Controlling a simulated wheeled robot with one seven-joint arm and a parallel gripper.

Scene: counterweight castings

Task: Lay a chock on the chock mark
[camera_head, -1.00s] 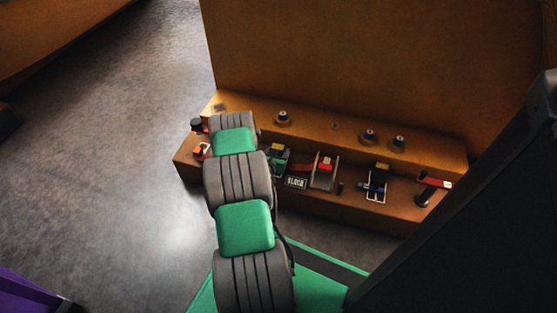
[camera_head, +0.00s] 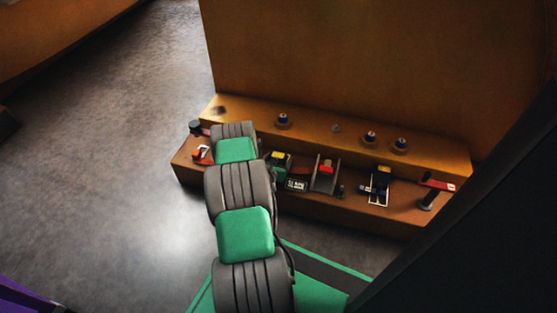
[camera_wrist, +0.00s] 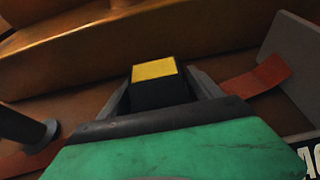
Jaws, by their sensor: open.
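A black block with a yellow top (camera_wrist: 155,78) shows in the wrist view between the two grey fingers of my gripper (camera_wrist: 160,92). The fingers are open, one on each side of it; I cannot tell whether they touch it. In the head view my gripper (camera_head: 277,166) is mostly behind my arm, at the lower ledge. A similar dark block with a yellow-orange top (camera_head: 384,170) stands farther right by a white outline (camera_head: 378,195). I cannot tell for sure which block is a chock or whether the outline is the chock mark.
A red block (camera_head: 327,167) sits in a grey channel (camera_head: 319,184). A black lettered sign (camera_head: 296,184) lies left of it. A red-handled tool (camera_head: 436,184) is at the right end. Several round fittings (camera_head: 283,120) stand on the upper ledge (camera_head: 310,120). Open floor (camera_head: 120,160) lies left.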

